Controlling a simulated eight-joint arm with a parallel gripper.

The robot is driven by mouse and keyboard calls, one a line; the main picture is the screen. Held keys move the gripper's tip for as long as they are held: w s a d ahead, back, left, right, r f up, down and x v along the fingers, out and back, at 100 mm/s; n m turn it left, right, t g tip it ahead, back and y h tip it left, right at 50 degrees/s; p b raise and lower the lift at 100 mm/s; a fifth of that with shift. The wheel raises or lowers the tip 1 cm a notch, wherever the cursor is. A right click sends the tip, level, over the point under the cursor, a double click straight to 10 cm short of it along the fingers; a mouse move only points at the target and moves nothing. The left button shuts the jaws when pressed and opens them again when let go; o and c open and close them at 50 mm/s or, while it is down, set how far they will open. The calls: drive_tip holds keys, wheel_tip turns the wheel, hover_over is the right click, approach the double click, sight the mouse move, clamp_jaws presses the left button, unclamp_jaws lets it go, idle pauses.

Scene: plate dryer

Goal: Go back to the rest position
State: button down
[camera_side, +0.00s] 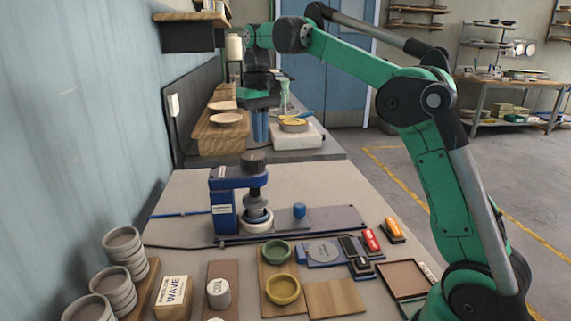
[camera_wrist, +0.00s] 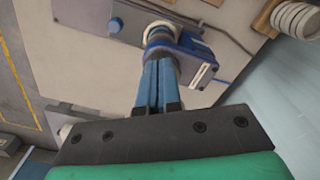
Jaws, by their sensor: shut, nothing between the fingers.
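My gripper (camera_side: 260,128) points down with its two blue fingers together, in the upper left of the side view. Nothing is seen between them. In the wrist view the blue fingertips (camera_wrist: 159,65) show side by side, over the picture of the blue press. The blue press (camera_side: 223,195) stands on the near table, with a white ring-shaped piece under its dark plunger. In the side view my gripper appears beyond the press, in front of the back counter. The fingers appear clear of any object.
A wooden rack with plates (camera_side: 228,118) and a white scale (camera_side: 298,138) with a yellow dish stand behind. Stacked bowls (camera_side: 122,245), a green bowl (camera_side: 277,250), a yellow bowl (camera_side: 282,289) and stamps lie in front. A shelf (camera_side: 190,34) juts from the left wall.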

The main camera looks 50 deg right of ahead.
drive_tip(key=shift+r, duration=0.3)
drive_tip(key=s+a+f+n+t, duration=0.3)
drive_tip(key=s+a+f+t, duration=0.4)
drive_tip(key=s+a+f, duration=0.3)
drive_tip(key=s, duration=0.3)
drive_tip(key=shift+s+a+f, duration=0.15)
drive_tip(key=shift+s, duration=0.05)
